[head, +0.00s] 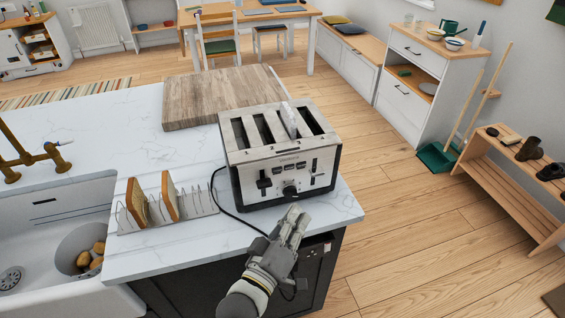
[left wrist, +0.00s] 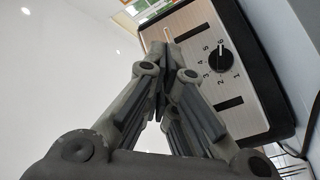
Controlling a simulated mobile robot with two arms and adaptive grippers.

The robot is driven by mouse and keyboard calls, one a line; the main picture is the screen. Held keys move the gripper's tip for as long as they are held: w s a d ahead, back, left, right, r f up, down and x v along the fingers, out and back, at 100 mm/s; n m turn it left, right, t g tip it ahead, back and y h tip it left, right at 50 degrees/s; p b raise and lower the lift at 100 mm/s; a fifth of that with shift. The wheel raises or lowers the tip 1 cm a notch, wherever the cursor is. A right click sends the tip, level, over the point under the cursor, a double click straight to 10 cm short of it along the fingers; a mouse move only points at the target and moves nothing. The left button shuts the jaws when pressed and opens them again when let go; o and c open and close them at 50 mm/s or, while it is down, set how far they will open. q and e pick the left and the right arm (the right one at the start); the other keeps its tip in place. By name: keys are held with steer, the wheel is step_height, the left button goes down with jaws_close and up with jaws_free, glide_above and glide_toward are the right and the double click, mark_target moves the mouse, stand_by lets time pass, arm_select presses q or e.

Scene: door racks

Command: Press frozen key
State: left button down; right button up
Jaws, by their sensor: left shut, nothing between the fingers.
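The toaster (head: 285,192) is silver and black with several slots, and stands at the counter's corner. Its front has a row of small dark keys (head: 290,168) above a black dial (head: 290,191), with a lever on each side. I cannot read which key is the frozen one. My left gripper (head: 295,212) is shut and empty, just in front of and below the dial. In the left wrist view, the shut fingertips (left wrist: 163,50) point toward the toaster front, beside the numbered dial (left wrist: 220,60). Contact cannot be told. The keys are not clear there. My right gripper is out of view.
A toast rack (head: 205,205) with two bread slices stands left of the toaster. A wooden board (head: 215,95) lies behind it. A black cord (head: 225,208) runs along the toaster's left side. The sink (head: 50,235) is at far left.

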mark_target(277, 170)
arm_select(q)
steer(key=shift+w+a+r+b, duration=0.15)
steer(key=shift+w+a+b, duration=0.3)
steer(key=shift+w, duration=0.95)
steer(key=shift+w+a+r+b, duration=0.2)
steer(key=shift+w+a, duration=0.3)
steer(key=shift+w, duration=0.85)
steer(key=shift+w+a+r+b, duration=0.15)
steer(key=shift+w+a+b, duration=0.3)
steer(key=shift+w, duration=0.95)
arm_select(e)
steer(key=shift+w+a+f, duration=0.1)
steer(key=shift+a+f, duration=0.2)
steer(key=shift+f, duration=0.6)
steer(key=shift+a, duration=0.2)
arm_select(q)
steer(key=shift+w+a, duration=0.1)
steer(key=shift+w+a, duration=0.1)
steer(key=shift+w, duration=0.2)
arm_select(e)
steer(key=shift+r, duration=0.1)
